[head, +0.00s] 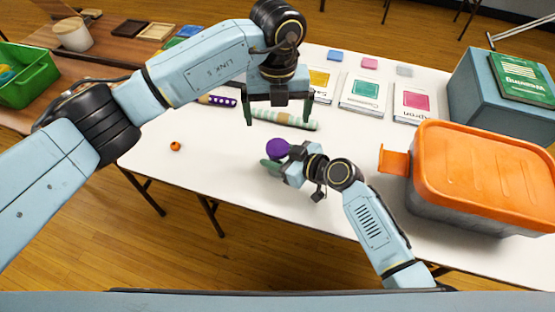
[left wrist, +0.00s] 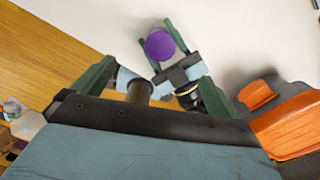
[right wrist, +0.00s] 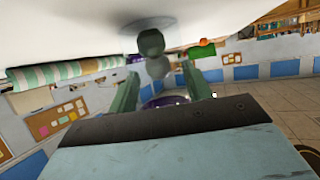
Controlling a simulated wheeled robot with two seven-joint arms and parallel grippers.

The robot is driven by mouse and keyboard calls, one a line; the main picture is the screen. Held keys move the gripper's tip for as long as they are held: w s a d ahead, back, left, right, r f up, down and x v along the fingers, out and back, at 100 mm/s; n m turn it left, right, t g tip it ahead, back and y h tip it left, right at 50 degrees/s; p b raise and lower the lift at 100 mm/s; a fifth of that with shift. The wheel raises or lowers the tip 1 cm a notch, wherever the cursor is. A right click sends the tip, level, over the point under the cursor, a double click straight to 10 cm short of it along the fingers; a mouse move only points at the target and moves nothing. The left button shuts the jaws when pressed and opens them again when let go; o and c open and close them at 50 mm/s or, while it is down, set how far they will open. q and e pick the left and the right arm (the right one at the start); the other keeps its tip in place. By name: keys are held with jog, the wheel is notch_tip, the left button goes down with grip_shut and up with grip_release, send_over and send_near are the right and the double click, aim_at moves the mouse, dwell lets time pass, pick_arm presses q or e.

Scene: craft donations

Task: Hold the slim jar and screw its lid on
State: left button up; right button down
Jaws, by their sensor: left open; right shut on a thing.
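My right gripper (head: 275,164) is shut on the slim jar, low over the near part of the white table. A round purple lid (head: 277,149) shows at the top of the held jar; it is a purple disc between the right fingers in the left wrist view (left wrist: 160,45). The jar body is mostly hidden in the head view; dark, rounded shapes show between the fingers in the right wrist view (right wrist: 152,52). I cannot tell how tightly the lid sits. My left gripper (head: 278,119) is open and empty, pointing down above and apart from the lid.
A striped roll (head: 285,120) and a purple dotted roll (head: 217,100) lie behind. An orange-lidded bin (head: 480,175) stands close on the right, beside a blue box (head: 490,95). A small orange ring (head: 175,146) lies at left. The table around it is clear.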

pick_arm(q)
notch_tip(320, 180, up, 7)
dwell(0.3)
pick_arm(e)
jog(key=c, duration=0.6)
grip_release()
jog(key=shift+o, duration=0.2)
jog(key=shift+d, duration=0.1)
pick_arm(q)
jog(key=shift+r+p, duration=0.6)
pick_arm(e)
jog(key=v, duration=1.3)
jog(key=shift+s, duration=0.2)
